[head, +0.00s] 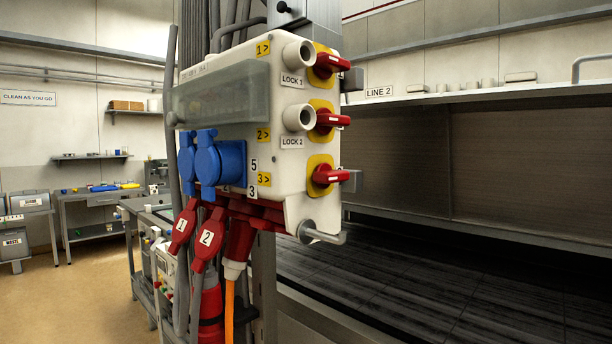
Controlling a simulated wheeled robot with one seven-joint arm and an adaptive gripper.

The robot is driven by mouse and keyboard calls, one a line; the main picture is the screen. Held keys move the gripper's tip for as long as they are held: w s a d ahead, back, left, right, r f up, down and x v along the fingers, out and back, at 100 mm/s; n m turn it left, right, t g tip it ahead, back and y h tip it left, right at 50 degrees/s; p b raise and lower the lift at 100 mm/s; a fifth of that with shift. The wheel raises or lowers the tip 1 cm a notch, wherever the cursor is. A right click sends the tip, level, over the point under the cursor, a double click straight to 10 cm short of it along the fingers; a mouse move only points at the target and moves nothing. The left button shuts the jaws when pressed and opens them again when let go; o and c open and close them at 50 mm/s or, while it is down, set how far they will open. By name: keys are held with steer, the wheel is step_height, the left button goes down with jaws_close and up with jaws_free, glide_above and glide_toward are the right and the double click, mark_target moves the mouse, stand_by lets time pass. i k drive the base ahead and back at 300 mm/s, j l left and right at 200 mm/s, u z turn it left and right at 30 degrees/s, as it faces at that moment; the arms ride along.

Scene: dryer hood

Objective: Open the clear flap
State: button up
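The clear flap (222,97) is a smoky, see-through cover on the left-facing side of a white electrical box (300,190). It lies flat against the box and looks closed. Small parts behind it show only dimly. Two blue round socket covers (220,162) are just below the flap. My gripper is not in view, so its state and its place relative to the flap are hidden.
Red rotary switches (328,120) stick out on the box's right side. Red plugs (207,238) and an orange cable (229,310) hang below. Grey conduits (172,130) run close to the flap's left. A dark hood bay (500,190) fills the right; open floor (70,300) lies left.

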mark_target(172, 120)
steer(key=j+u, duration=0.7)
steer(key=i+j+u, duration=0.15)
steer(key=j+u, duration=0.2)
steer(key=j, duration=0.15)
